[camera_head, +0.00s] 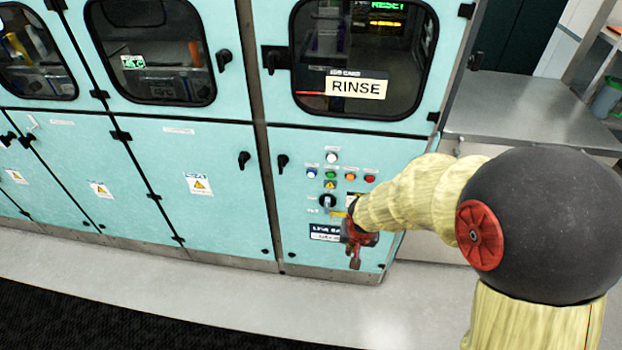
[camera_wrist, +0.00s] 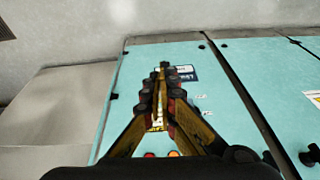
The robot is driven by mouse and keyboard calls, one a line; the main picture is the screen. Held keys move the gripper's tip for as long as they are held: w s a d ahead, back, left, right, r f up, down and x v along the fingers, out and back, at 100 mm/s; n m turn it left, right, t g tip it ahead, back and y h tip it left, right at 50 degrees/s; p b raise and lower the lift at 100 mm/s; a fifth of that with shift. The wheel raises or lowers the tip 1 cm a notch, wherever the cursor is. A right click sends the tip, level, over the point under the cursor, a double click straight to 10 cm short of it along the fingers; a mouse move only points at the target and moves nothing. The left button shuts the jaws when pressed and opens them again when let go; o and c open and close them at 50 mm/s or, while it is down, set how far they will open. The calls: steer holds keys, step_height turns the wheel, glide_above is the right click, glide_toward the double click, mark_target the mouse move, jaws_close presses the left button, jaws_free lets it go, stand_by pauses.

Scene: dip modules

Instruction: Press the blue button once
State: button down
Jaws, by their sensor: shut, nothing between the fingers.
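The blue button (camera_head: 311,173) is at the left end of a row of small buttons on the lower right teal cabinet door. A green button (camera_head: 331,174), an orange button (camera_head: 350,176) and a red button (camera_head: 370,178) sit to its right. My gripper (camera_head: 355,263) is shut and empty, in front of the door, below and right of the blue button and apart from it. In the wrist view my gripper (camera_wrist: 162,68) points at the panel with its fingers together. The red button (camera_wrist: 150,155) and orange button (camera_wrist: 174,154) show at the bottom there; I cannot make out the blue one.
A white button (camera_head: 331,157) sits above the row and a black rotary switch (camera_head: 327,202) below it. A black door handle (camera_head: 282,161) sticks out left of the panel. A grey metal counter (camera_head: 530,112) stands at the right. The floor before the cabinet is clear.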

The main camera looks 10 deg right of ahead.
mark_target(311, 173)
steer(key=w+a+f+m+t+y+b, duration=0.15)
steer(key=w+a+f+m+t, duration=0.35)
steer(key=w+f, duration=0.6)
steer(key=w+a+r+m+t+y, duration=0.3)
steer(key=w+a+r+m+y, duration=0.1)
steer(key=w+r+m, duration=0.4)
step_height(311, 173, up, 3)
steer(key=shift+w+a+f+t, duration=0.2)
steer(key=shift+w+a+t, duration=0.1)
steer(key=shift+a, duration=0.6)
steer(key=w+d, duration=0.2)
steer(key=w, duration=0.6)
steer(key=shift+w+d, duration=0.2)
steer(key=shift+d, duration=0.15)
steer(key=shift+w+p, duration=0.1)
steer(key=shift+p, duration=0.3)
